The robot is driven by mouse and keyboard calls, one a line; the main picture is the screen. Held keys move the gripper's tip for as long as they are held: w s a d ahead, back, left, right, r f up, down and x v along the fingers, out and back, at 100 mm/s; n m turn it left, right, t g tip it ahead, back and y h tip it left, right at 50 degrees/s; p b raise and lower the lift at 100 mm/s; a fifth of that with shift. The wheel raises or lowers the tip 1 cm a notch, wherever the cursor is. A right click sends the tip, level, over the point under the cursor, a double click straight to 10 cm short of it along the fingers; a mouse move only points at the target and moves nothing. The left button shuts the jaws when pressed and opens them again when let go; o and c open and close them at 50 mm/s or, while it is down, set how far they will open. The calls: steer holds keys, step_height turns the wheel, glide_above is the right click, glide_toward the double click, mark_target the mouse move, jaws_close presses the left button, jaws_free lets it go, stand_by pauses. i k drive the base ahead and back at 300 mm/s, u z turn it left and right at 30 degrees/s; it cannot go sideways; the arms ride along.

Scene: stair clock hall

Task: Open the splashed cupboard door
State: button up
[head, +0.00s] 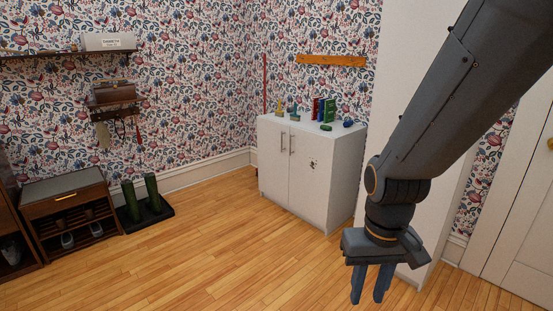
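The white cupboard (315,194) stands in the far corner against the wallpapered wall. It has two doors, both shut, each with a vertical metal bar handle near the middle seam. The right door (307,188) bears a small dark splash mark (313,163) and its handle (292,145) is at its left edge. The left door (272,165) is plain. My gripper (369,288) hangs pointing down at the lower right, in front of the cupboard and well apart from it. Its two fingers show a narrow gap, with nothing between them.
Books (324,109) and small objects stand on the cupboard top. A white pillar (398,110) is right of the cupboard, partly behind my arm. A shoe bench (65,205) and green boots (142,198) on a dark tray are at left. The wooden floor (215,240) before the cupboard is clear.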

mark_target(312, 154)
steer(key=i, duration=3.9)
steer(key=u, duration=0.15)
